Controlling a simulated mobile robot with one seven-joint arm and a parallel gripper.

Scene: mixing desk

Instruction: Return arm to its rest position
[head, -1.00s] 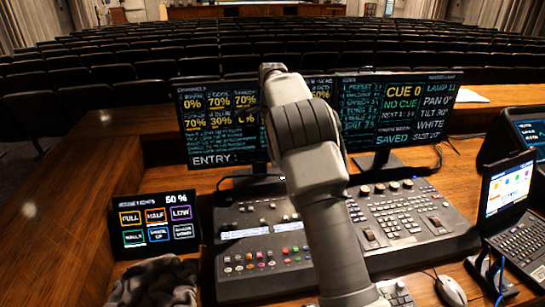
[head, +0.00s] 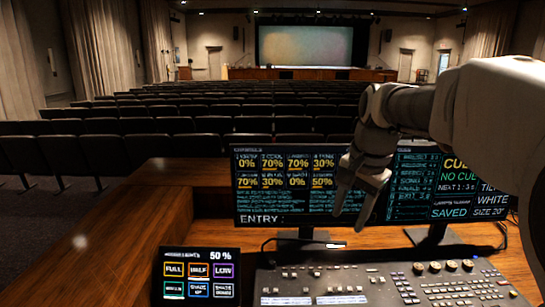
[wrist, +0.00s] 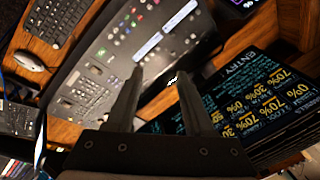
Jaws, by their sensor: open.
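My arm comes in from the right in the head view and bends down at the wrist. My gripper (head: 350,218) hangs in front of the monitors, fingers pointing down. In the wrist view my gripper (wrist: 158,78) has its two fingers apart with nothing between them. The mixing desk (head: 345,285) lies below it; the desk also shows in the wrist view (wrist: 115,60).
The left monitor (head: 285,212) and right monitor (head: 450,213) stand behind the desk. A small touch panel (head: 199,280) stands at the left. A keyboard (wrist: 60,18) and mouse (wrist: 29,60) lie nearby. Rows of seats (head: 105,155) fill the hall beyond.

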